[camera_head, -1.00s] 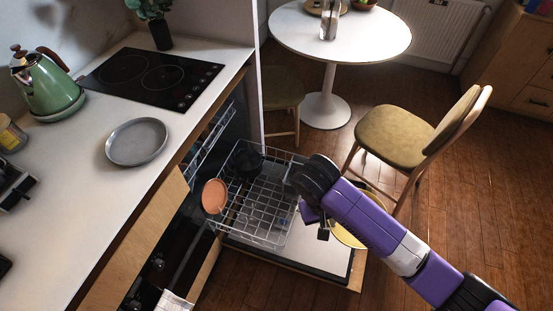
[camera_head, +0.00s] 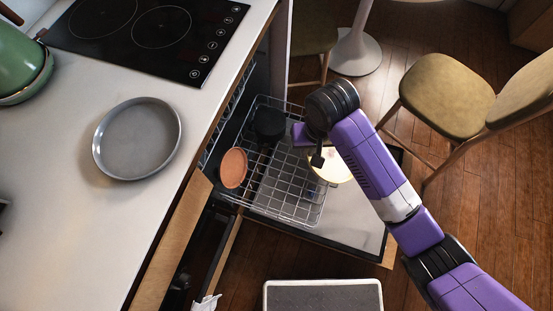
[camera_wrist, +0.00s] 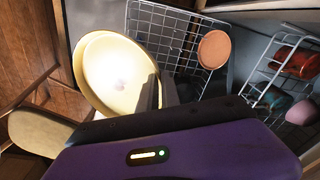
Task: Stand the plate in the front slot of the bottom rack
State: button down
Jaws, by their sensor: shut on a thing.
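A pale yellow plate (camera_wrist: 108,75) is held at its rim between the fingers of my gripper (camera_wrist: 160,92). In the head view, the plate (camera_head: 331,168) is partly hidden by my gripper (camera_head: 317,155) and shows near the right side of the bottom rack (camera_head: 292,198). The bottom rack is a wire basket pulled out over the open dishwasher door. In the wrist view the plate lies left of the rack (camera_wrist: 165,28). I cannot tell its exact height or whether it touches the wires.
A terracotta dish (camera_head: 233,168) and a dark pot (camera_head: 269,124) are in the rack. The upper rack (camera_wrist: 262,80) holds several cups and bowls. A grey round dish (camera_head: 137,139) lies on the counter. A chair (camera_head: 447,95) stands to the right. The door (camera_head: 345,222) has bare room.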

jog(key=a+f+m+t+y+b, duration=0.1)
jog(key=a+f+t+y+b, duration=0.1)
jog(key=a+f+y+b, duration=0.3)
jog(key=w+a+f+m+t+y+b, duration=0.1)
jog(key=a+f+y+b, duration=0.5)
jog(key=f+b, duration=0.6)
jog(key=shift+a+m+t+b, duration=0.3)
jog(key=shift+a+t+b, duration=0.15)
jog(key=shift+b, duration=1.3)
notch_tip(320, 180, down, 14)
jog(key=b, duration=1.1)
jog(key=shift+b, duration=0.35)
jog(key=shift+w+f, duration=0.1)
jog(key=c, duration=1.5)
grip_release()
